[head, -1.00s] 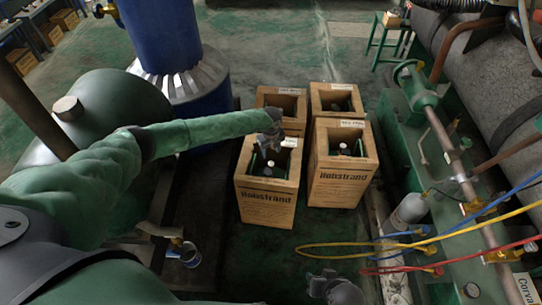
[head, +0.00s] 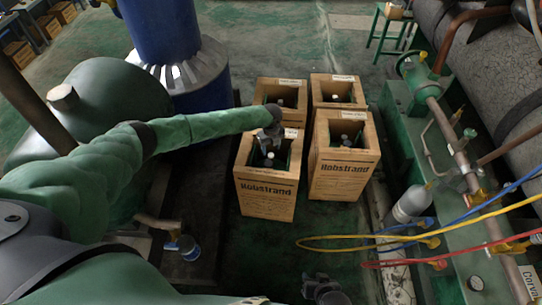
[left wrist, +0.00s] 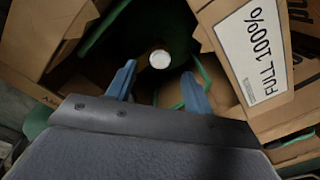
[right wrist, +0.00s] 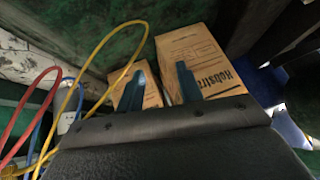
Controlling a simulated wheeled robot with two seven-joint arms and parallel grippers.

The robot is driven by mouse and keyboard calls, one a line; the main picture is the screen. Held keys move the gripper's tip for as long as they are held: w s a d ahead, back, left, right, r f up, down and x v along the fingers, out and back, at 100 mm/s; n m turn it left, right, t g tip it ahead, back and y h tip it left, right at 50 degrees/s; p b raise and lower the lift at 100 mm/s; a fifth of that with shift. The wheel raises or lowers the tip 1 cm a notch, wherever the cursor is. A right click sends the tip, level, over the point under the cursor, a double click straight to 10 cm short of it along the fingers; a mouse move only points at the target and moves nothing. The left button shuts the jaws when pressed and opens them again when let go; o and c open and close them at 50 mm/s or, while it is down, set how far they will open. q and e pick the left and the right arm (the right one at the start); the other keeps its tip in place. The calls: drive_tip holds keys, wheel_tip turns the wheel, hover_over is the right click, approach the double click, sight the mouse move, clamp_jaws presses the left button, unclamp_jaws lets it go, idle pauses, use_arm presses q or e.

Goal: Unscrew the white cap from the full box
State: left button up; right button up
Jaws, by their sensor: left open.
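The full box (head: 266,192) is the front left wooden box in the head view, open at the top. Its label (left wrist: 252,50) reads "FULL 100%" in the left wrist view. The white cap (left wrist: 160,59) shows as a small round disc deep inside the dark opening, beyond and between my left fingertips. My left gripper (left wrist: 158,82) is open and empty, pointing down into the box; the cap is apart from the fingers. In the head view my left gripper (head: 268,140) covers part of the opening. My right gripper (right wrist: 158,85) is open and empty, low near the bottom of the head view (head: 324,292).
Several similar boxes stand close by; one (head: 343,172) is just right of the full box. Yellow (head: 345,243), red and blue hoses cross the lower right, by a grey cylinder (head: 408,205). A blue tank (head: 175,60) stands behind on the left.

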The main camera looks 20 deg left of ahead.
sight(271, 154)
use_arm(q)
wheel_tip(271, 154, down, 4)
drive_tip(key=b, duration=0.3)
drive_tip(key=shift+r, duration=0.1)
drive_tip(key=shift+f+b, duration=0.5)
drive_tip(key=shift+f, duration=0.2)
drive_tip(key=shift+r, duration=0.2)
drive_tip(key=shift+f, duration=0.15)
use_arm(e)
wheel_tip(271, 154, down, 10)
drive_tip(key=s+t, duration=0.1)
drive_tip(key=shift+r, duration=0.15)
use_arm(q)
drive_tip(key=shift+c, duration=0.4)
use_arm(e)
drive_tip(key=shift+s, duration=0.1)
use_arm(q)
drive_tip(key=c, duration=0.9)
use_arm(e)
drive_tip(key=shift+d, duration=0.1)
use_arm(q)
drive_tip(key=shift+c, duration=0.2)
use_arm(e)
drive_tip(key=shift+d, duration=0.1)
